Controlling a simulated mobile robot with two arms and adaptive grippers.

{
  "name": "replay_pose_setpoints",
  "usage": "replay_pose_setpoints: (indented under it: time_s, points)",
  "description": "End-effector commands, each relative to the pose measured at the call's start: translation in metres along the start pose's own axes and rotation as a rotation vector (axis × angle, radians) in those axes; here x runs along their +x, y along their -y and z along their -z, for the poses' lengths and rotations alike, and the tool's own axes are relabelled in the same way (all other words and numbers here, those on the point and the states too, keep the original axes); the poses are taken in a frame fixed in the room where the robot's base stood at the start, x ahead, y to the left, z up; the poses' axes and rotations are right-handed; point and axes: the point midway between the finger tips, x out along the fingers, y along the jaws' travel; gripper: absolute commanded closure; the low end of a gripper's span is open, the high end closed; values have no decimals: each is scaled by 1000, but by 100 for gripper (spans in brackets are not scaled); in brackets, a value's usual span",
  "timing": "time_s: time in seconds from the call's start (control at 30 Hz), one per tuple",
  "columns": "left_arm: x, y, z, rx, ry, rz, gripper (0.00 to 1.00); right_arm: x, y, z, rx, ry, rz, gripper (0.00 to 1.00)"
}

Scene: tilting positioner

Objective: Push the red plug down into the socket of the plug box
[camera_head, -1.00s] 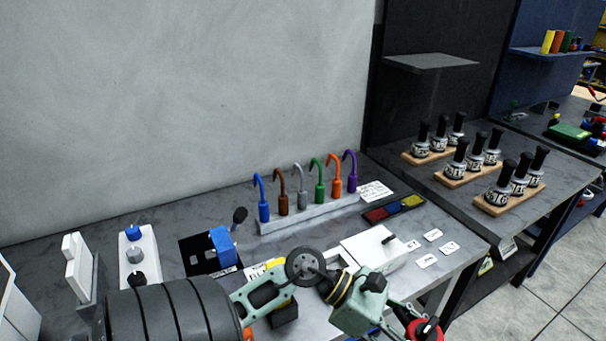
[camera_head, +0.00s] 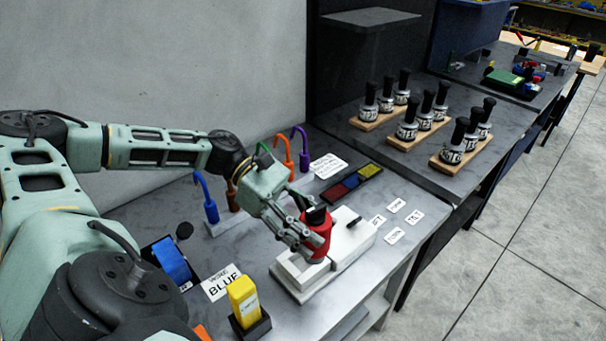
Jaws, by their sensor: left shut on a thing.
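The red plug (camera_head: 321,245) is in my left gripper (camera_head: 308,236), whose fingers are shut around it. The plug has a dark top and looks roughly upright. It is over the left-middle part of the white plug box (camera_head: 348,245), which stands near the front of the table. The socket is hidden behind the plug and fingers, so I cannot tell whether the plug's lower end is in it or just above it. My right gripper is not in view.
A rack of coloured hooks, with a blue one (camera_head: 206,200) at its left, stands behind the gripper. A yellow block (camera_head: 243,301) in a dark holder is at the front left. Flat white labels (camera_head: 395,206) lie right of the box. Bottles on wooden stands (camera_head: 462,167) fill the farther table.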

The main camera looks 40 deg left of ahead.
Motion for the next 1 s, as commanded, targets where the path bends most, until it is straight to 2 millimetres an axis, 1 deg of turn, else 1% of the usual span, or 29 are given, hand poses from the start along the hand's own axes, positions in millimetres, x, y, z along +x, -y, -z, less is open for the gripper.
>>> replay_pose_setpoints:
  time_s: [0.03,0.1,0.27,0.67,0.77,0.93,1.0]
  points:
    - [-13,-4,1,-12,-1,-34,87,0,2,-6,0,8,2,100]
    - [-23,-7,2,-26,1,-63,87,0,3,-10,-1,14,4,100]
    - [-35,-10,3,-41,3,-95,87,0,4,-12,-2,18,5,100]
    - [-35,-10,4,-44,3,-96,87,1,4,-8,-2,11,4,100]
    - [-35,-10,5,-46,3,-98,87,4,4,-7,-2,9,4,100]
    - [-36,-10,7,-51,3,-105,87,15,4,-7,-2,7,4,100]
    - [-33,-10,12,-53,4,-105,87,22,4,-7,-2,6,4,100]
